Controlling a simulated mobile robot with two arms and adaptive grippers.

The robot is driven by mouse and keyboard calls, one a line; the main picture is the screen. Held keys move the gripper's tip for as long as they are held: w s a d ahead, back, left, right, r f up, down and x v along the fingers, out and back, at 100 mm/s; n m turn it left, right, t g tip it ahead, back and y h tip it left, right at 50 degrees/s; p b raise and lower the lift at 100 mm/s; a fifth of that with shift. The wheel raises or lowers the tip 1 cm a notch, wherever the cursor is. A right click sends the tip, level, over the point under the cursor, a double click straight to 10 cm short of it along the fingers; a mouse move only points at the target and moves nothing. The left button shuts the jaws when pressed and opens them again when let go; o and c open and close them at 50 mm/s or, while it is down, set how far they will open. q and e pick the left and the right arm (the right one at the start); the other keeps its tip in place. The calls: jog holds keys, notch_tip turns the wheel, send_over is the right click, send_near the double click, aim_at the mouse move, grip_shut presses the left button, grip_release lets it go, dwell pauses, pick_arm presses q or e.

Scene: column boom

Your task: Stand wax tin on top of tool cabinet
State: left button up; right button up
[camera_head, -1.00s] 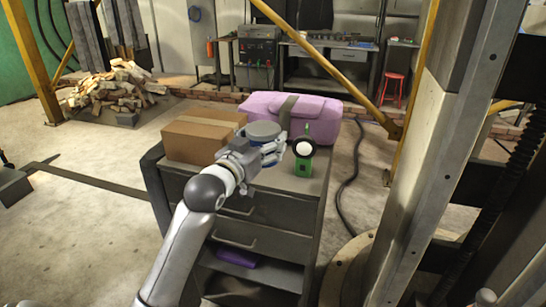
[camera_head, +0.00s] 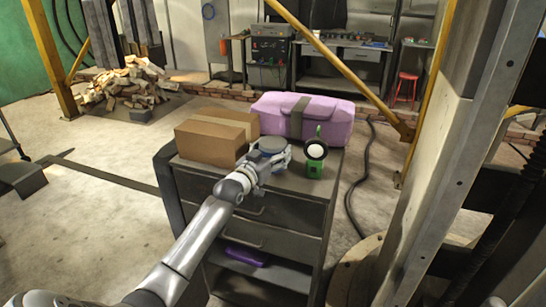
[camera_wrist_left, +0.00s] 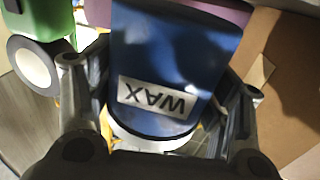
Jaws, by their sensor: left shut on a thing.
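My left gripper (camera_head: 268,160) is shut on the wax tin (camera_head: 270,146), a short round tin with a grey lid and blue side. In the left wrist view the blue tin (camera_wrist_left: 175,55) with its white WAX label is between the two fingers. The tin looks upright, over the top of the tool cabinet (camera_head: 332,170), between a cardboard box and a green object. It is low over the top; I cannot tell whether its base touches, as the gripper hides it. My right gripper is not in view.
The cardboard box (camera_head: 213,138) stands left of the tin and a pink case (camera_head: 330,115) lies behind it. The green object with a round white face (camera_head: 315,168) stands close on the right. A purple item (camera_head: 246,256) lies on a lower shelf.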

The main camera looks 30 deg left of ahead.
pick_arm(q)
jog(key=shift+f, duration=0.95)
jog(key=shift+f, duration=0.15)
jog(key=o, duration=1.3)
jog(key=shift+s+d, duration=0.1)
jog(key=shift+s, duration=0.15)
jog(key=s, duration=0.7)
jog(key=s+b, duration=0.1)
jog(key=s, duration=0.3)
jog(key=shift+s+d, duration=0.3)
jog(key=shift+d, duration=0.1)
